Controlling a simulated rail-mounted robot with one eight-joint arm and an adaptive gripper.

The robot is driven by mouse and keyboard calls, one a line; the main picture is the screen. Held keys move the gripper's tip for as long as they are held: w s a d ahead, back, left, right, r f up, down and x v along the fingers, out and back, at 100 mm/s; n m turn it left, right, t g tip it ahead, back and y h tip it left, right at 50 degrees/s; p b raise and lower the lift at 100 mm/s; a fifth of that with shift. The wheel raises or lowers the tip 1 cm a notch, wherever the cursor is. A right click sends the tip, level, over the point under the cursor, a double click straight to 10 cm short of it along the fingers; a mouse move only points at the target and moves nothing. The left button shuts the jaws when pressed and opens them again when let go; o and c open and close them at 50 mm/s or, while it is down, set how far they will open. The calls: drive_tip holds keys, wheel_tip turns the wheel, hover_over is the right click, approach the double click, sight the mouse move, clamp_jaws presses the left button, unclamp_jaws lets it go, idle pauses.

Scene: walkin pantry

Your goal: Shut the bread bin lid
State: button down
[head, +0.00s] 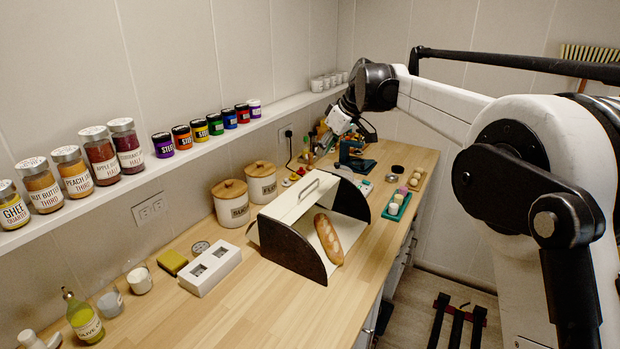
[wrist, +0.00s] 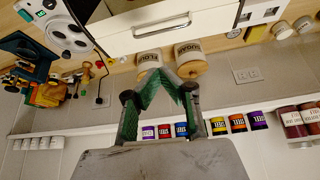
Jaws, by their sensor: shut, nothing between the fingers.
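The bread bin (head: 295,248) stands on the wooden counter, with black curved side panels. Its white lid (head: 296,199), with a bar handle (head: 309,188), is raised over the top and back. The front is open and a brown loaf (head: 328,239) lies inside. In the wrist view the white lid (wrist: 170,38) and its handle (wrist: 148,27) show at the top, beyond the fingertips. My gripper (wrist: 163,73) is shut and empty, its green-padded fingers meeting at the tips. In the head view my gripper (head: 328,140) is above and behind the bin, apart from it; its tips are small there.
Two lidded canisters (head: 231,203) (head: 262,183) stand behind the bin by the wall. A white switch-like box (head: 210,270) is to its left. A green tray (head: 397,205) and a blue-green device (head: 355,155) are to its right. A shelf of jars (head: 160,165) runs along the wall.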

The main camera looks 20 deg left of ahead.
drive_tip(key=shift+n+g, duration=0.3)
drive_tip(key=shift+n, duration=0.2)
drive_tip(key=a+x, duration=0.1)
drive_tip(key=x, duration=0.3)
drive_tip(key=r+p+x, duration=0.1)
drive_tip(key=x, duration=0.4)
drive_tip(key=a+x, duration=0.1)
drive_tip(key=x, duration=0.4)
drive_tip(key=shift+w+a+r+p, duration=0.15)
drive_tip(key=shift+a+r+p, duration=0.15)
drive_tip(key=shift+a, duration=0.05)
drive_tip(key=d, duration=0.3)
drive_tip(key=shift+s+f, duration=0.15)
drive_tip(key=shift+s, duration=0.1)
drive_tip(key=shift+d+f+p, duration=0.25)
drive_tip(key=shift+d+p, duration=0.1)
drive_tip(key=shift+d, duration=0.2)
drive_tip(key=shift+s, duration=0.1)
